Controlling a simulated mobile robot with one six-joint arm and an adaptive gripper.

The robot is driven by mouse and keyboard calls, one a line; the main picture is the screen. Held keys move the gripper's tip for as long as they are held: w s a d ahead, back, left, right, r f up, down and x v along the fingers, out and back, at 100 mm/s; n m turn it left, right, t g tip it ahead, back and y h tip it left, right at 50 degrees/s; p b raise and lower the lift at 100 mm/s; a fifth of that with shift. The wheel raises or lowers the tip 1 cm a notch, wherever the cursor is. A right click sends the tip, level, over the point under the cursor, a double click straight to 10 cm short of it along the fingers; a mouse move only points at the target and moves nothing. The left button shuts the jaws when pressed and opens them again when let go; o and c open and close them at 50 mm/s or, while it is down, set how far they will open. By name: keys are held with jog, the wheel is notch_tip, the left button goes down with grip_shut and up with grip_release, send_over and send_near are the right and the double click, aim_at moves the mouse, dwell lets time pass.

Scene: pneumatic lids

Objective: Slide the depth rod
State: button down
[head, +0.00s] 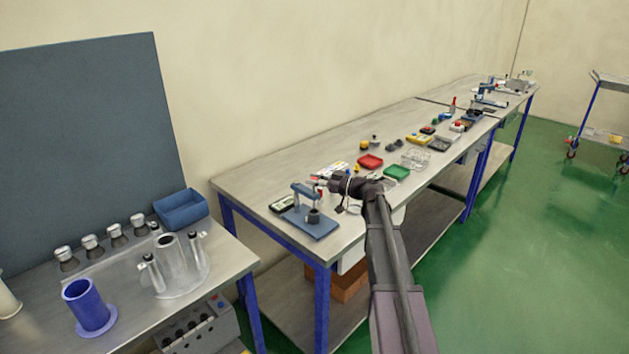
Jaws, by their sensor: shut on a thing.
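A blue stand (312,226) with a flat base, an upright post and a short top arm is at the near left end of the long workbench. A dark round piece (313,215) sits on its base. My gripper (321,186) reaches in from the right at the height of the stand's top arm. It is shut on a small part there, which I take to be the depth rod. The rod is too small and too covered by the fingers to make out clearly.
A dark-framed gauge box (283,203) lies left of the stand. A red tray (370,161), a green tray (397,172) and a clear container (415,159) stand further along the bench. A nearer table holds a blue flanged cylinder (88,305) and a blue bin (181,209).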

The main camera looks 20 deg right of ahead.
jog(key=shift+r+p, duration=1.9)
jog(key=shift+r, duration=0.4)
jog(key=shift+w, duration=0.15)
jog(key=shift+c, duration=2)
grip_release()
jog(key=shift+s+d, duration=0.45)
jog(key=v, duration=1)
jog(key=shift+s+d, duration=0.25)
jog(key=shift+d, duration=0.05)
jog(key=shift+a, duration=0.15)
